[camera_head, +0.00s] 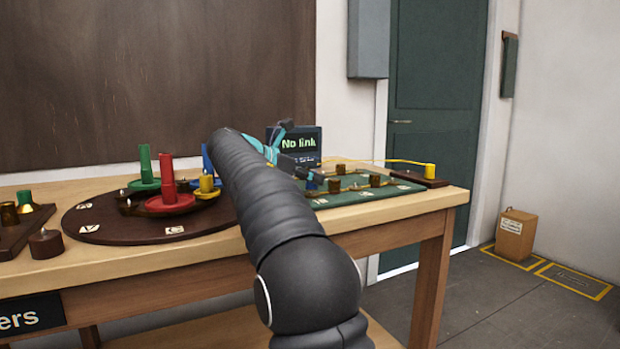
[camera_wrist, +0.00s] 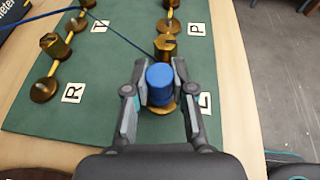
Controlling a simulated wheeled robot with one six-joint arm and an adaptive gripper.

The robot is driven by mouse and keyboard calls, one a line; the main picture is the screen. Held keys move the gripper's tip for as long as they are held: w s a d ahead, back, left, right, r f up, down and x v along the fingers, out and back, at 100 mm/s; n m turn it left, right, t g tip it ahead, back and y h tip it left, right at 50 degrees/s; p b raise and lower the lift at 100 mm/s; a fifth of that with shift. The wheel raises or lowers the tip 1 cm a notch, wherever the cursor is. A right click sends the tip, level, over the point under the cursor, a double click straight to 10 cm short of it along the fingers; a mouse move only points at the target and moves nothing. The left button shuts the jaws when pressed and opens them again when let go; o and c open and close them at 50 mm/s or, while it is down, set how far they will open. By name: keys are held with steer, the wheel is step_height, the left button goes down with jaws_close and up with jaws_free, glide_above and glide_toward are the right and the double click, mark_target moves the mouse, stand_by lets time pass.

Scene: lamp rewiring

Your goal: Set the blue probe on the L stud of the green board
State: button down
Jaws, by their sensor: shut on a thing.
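The blue probe (camera_wrist: 160,86) is between the two fingers of my gripper (camera_wrist: 160,75), which is shut on it. In the wrist view it stands over a brass stud (camera_wrist: 162,109) beside the L label (camera_wrist: 204,103) of the green board (camera_wrist: 110,115). Most of that stud is hidden under the probe, and I cannot tell whether they touch. A blue cable (camera_wrist: 122,34) runs to the upper left. In the head view my gripper (camera_head: 312,174) is over the left part of the green board (camera_head: 375,194), partly behind my arm.
A meter (camera_head: 298,143) reading "No link" stands behind. A yellow probe (camera_head: 430,171) sits on a wooden block at right. A round dark board (camera_head: 120,232) with coloured pieces lies left.

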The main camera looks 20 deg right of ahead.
steer(key=shift+f, duration=0.6)
steer(key=c, duration=0.9)
jaws_free()
steer(key=shift+a, duration=0.1)
steer(key=v, duration=1.1)
steer(key=shift+a+r, duration=0.15)
steer(key=shift+a, duration=0.2)
steer(key=shift+s+a, duration=0.1)
